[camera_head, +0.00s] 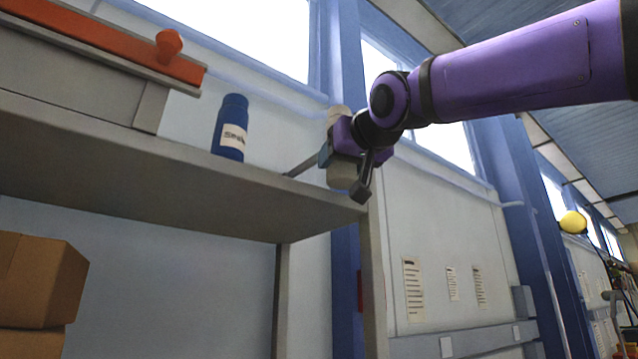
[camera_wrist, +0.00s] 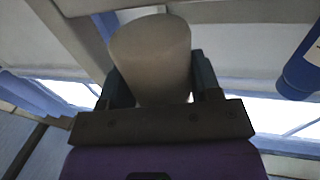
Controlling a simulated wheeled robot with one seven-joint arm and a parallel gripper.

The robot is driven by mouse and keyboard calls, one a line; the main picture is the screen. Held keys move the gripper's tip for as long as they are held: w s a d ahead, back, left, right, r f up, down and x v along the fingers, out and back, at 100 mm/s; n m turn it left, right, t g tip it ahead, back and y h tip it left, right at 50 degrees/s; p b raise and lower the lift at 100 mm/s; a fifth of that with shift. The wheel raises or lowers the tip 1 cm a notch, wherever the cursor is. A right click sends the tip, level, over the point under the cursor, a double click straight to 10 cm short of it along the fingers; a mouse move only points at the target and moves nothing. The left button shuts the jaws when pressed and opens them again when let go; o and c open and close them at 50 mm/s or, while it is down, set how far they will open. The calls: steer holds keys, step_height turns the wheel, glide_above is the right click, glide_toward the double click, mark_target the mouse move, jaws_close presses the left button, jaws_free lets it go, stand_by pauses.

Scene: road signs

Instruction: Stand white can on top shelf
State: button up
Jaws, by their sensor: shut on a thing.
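The white can (camera_head: 341,176) looks off-white and stands roughly upright in my gripper (camera_head: 345,165) in the head view. My gripper is shut on it near the right end of the top shelf (camera_head: 190,185). The can's lower end is close to the shelf's edge; I cannot tell whether it touches. The middle of the can is partly hidden by the fingers. In the wrist view the can (camera_wrist: 150,55) sits between the two fingers (camera_wrist: 158,85).
A blue bottle (camera_head: 231,128) with a white label stands on the shelf left of the can, also seen in the wrist view (camera_wrist: 302,70). A grey box with an orange top (camera_head: 110,40) is further left. Cardboard boxes (camera_head: 40,285) are below. Shelf between bottle and can looks clear.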

steer(key=x, duration=0.8)
steer(key=shift+w+a, duration=0.15)
steer(key=shift+w, duration=0.15)
steer(key=shift+f, duration=0.3)
steer(key=o, duration=1.2)
steer(key=shift+f, duration=0.15)
steer(key=shift+s, duration=0.2)
steer(key=v, duration=1.1)
steer(key=shift+s+d, duration=0.2)
steer(key=shift+s, duration=0.15)
